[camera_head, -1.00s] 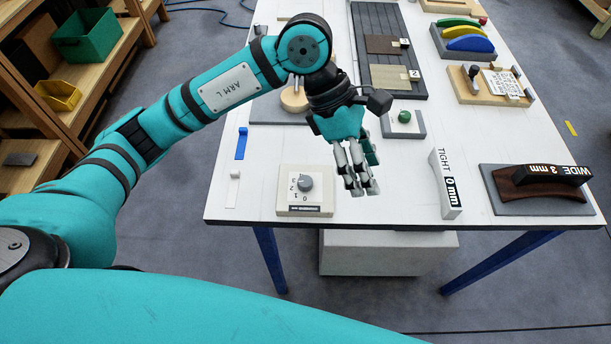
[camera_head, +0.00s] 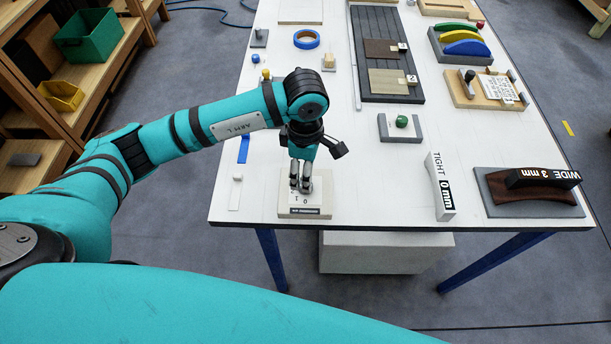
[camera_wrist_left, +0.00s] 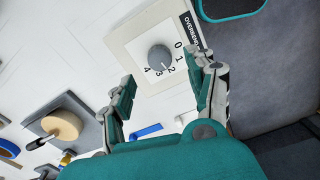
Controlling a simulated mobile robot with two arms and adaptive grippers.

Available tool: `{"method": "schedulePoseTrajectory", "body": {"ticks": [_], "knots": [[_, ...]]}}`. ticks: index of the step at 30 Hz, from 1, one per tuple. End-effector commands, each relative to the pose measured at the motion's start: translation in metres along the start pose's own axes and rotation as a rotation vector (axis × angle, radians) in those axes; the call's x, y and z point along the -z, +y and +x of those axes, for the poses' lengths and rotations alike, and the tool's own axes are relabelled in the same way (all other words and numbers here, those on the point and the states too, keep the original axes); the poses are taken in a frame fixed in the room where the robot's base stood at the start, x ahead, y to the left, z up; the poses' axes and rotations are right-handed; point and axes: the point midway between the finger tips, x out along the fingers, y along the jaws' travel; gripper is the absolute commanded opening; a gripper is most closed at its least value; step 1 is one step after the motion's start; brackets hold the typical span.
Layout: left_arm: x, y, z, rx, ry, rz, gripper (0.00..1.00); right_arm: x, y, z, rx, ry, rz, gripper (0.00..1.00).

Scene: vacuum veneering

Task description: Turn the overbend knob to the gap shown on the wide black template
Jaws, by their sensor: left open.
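The overbend knob (camera_wrist_left: 159,58) is a round grey dial on a cream block (camera_head: 322,208), with a scale of numbers from 0 to 4. Its light mark appears to point near the 2. My left gripper (camera_head: 301,187) points down over the block and hides the knob in the head view. In the left wrist view its open fingers (camera_wrist_left: 165,72) stand on either side of the knob, with gaps between. The wide black template (camera_head: 540,177), labelled "WIDE 3 mm", rests on a brown curved piece on a grey mat at the right. My right gripper is out of view.
A white template (camera_head: 441,187) marked "TIGHT 0 mm" stands between the knob block and the grey mat (camera_head: 520,207). The table's front edge is just before the block. White tabletop right of the block is clear.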

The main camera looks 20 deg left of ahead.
Motion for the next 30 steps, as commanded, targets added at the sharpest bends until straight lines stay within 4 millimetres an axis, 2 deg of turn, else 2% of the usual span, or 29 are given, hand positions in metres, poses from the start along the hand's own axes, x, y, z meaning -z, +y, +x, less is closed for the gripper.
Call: {"method": "schedulePoseTrajectory", "body": {"ticks": [4, 9, 14, 21, 30], "knots": [[0.000, -0.002, 0.026, 0.005, 0.000, 0.000, 0.57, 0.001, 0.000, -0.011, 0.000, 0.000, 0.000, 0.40], [-0.001, 0.000, 0.045, 0.002, -0.001, 0.000, 0.57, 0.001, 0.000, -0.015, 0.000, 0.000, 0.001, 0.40], [-0.001, 0.000, 0.053, 0.001, -0.001, 0.000, 0.57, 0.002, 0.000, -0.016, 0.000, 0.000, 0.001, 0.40], [-0.001, 0.000, 0.053, 0.000, -0.001, 0.001, 0.56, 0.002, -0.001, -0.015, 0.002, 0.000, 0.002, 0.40], [-0.001, 0.000, 0.053, 0.000, -0.001, 0.001, 0.16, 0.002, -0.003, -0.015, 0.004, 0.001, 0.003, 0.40]]}}
